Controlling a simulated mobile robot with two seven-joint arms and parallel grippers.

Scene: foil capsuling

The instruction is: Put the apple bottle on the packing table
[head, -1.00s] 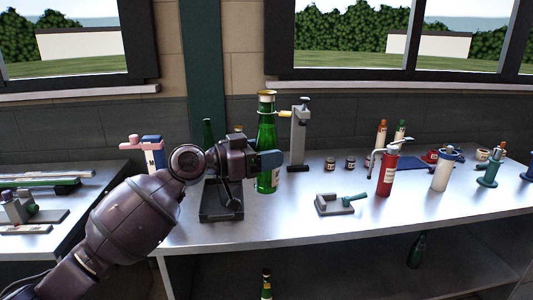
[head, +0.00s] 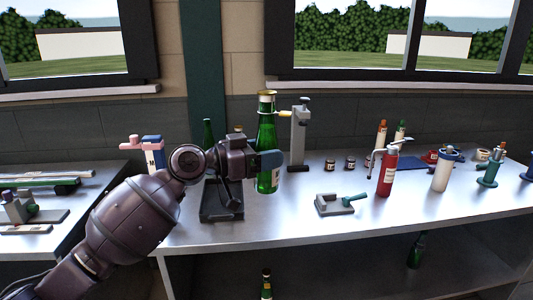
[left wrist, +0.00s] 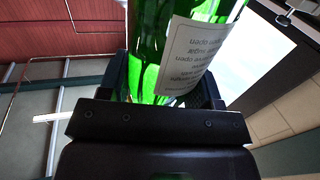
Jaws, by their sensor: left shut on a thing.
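A green bottle (head: 266,128) with a gold cap stands upright in my left gripper (head: 266,160), over the metal table (head: 280,219). The gripper is shut around it from the left. In the left wrist view the green bottle (left wrist: 150,40) sits between the black fingers, with a white printed label facing the camera. I cannot read which kind it is, and I cannot tell whether its base touches the table. My right gripper is out of view.
A grey press stand (head: 299,135) is just behind the bottle. A small grey tool with a teal handle (head: 336,204), a red cylinder (head: 387,172) and a white cylinder (head: 443,170) stand to the right. The front middle tabletop is clear.

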